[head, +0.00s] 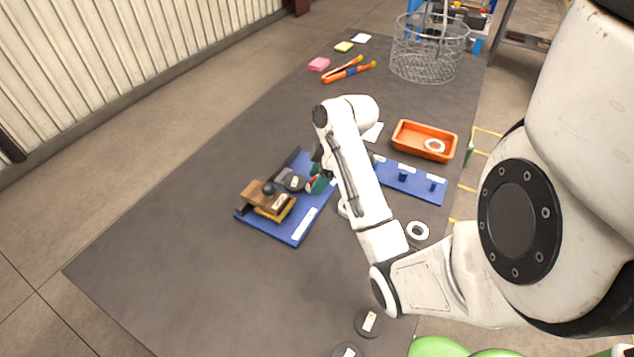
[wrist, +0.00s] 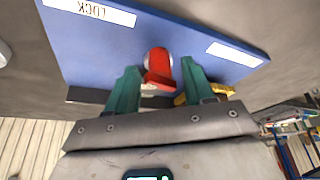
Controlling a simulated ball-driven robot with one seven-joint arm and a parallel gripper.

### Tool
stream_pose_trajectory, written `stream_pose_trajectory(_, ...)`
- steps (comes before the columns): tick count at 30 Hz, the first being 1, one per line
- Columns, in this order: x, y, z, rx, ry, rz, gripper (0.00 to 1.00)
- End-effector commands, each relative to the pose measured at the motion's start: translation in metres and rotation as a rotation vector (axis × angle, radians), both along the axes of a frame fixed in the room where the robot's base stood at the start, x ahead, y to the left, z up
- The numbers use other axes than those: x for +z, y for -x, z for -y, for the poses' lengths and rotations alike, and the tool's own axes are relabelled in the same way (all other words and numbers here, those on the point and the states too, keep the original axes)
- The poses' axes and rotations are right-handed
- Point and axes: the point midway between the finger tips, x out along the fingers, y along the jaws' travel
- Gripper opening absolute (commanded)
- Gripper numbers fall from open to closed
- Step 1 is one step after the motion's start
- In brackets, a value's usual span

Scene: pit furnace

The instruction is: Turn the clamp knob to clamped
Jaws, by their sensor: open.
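The red clamp knob (wrist: 158,66) stands on the blue plate (wrist: 100,45) in the wrist view. The plate carries a white label reading LOCK, upside down in this view, and a second label too small to read. My gripper (wrist: 160,70) is open, with one green finger on each side of the red knob and visible gaps beside it. In the head view the blue fixture plate (head: 285,232) lies on the dark table, and my gripper (head: 318,183) is over its upper right part. There my arm and fingers hide most of the knob.
Right of my arm are a blue peg board (head: 412,183) and an orange tray (head: 424,140) holding a ring. A wire basket (head: 428,55) stands at the back. The table's left front is clear.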

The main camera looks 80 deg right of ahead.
Motion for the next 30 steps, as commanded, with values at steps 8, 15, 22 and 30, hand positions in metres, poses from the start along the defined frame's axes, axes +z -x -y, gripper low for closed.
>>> stream_pose_trajectory(8,-0.0064,-0.0023,-0.0010,0.000,0.000,0.000,0.52)
stream_pose_trajectory(15,-0.0064,-0.0023,-0.0012,0.000,0.000,0.000,0.41)
stream_pose_trajectory(22,-0.0065,-0.0022,-0.0012,0.000,0.000,0.000,0.19)
stream_pose_trajectory(30,-0.0062,-0.0023,-0.0013,-0.001,0.000,0.000,0.05)
